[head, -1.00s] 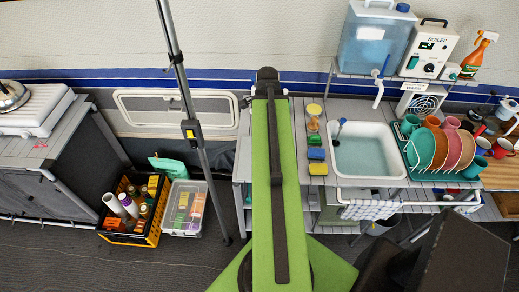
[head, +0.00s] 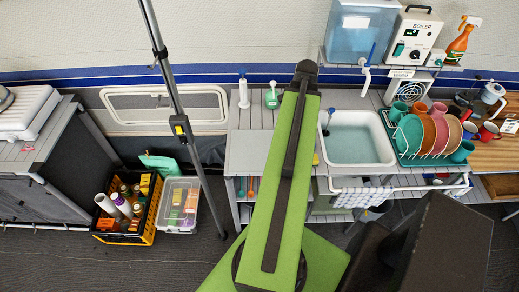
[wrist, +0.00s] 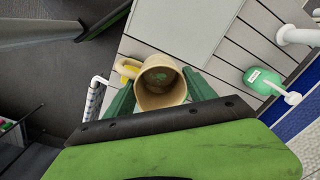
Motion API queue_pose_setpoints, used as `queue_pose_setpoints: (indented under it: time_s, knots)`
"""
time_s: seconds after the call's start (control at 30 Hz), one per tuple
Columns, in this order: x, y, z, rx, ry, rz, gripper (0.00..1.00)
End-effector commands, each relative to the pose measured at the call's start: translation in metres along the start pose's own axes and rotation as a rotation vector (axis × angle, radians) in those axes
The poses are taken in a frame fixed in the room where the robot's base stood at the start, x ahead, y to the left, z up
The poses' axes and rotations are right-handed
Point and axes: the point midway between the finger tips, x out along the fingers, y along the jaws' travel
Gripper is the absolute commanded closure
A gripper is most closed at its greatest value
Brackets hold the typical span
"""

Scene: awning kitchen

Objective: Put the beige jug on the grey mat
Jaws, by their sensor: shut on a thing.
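The beige jug (wrist: 152,96) is between the two green fingers of my gripper (wrist: 160,88) in the wrist view. My gripper is shut on it. I look down into its round mouth; its handle points up and left. The grey mat (wrist: 185,22) looks like the smooth light grey panel beyond the jug in the wrist view. In the head view it is the plain panel (head: 250,150) on the counter, left of my arm and partly covered by it. In the head view my gripper and the jug are hidden behind my arm. The jug's height above the counter is unclear.
A white bottle (head: 243,92) and a green dispenser (head: 272,97) stand at the counter's back. The sink (head: 356,142) and dish rack (head: 432,140) are to the right. A pole (head: 182,125) stands left.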

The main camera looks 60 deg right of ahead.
Motion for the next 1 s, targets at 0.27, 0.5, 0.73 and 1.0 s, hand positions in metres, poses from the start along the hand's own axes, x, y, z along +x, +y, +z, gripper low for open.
queue_pose_setpoints:
  time_s: [0.27, 0.5, 0.73, 1.0]
  knots:
    - [0.0, 0.016, -0.013, -0.008, -0.001, -0.001, 0.82]
    - [0.025, -0.011, 0.0, -0.01, -0.001, -0.001, 0.82]
    - [0.06, -0.058, 0.022, -0.01, -0.001, -0.001, 0.82]
    - [0.074, -0.086, 0.037, -0.005, 0.0, -0.001, 0.82]
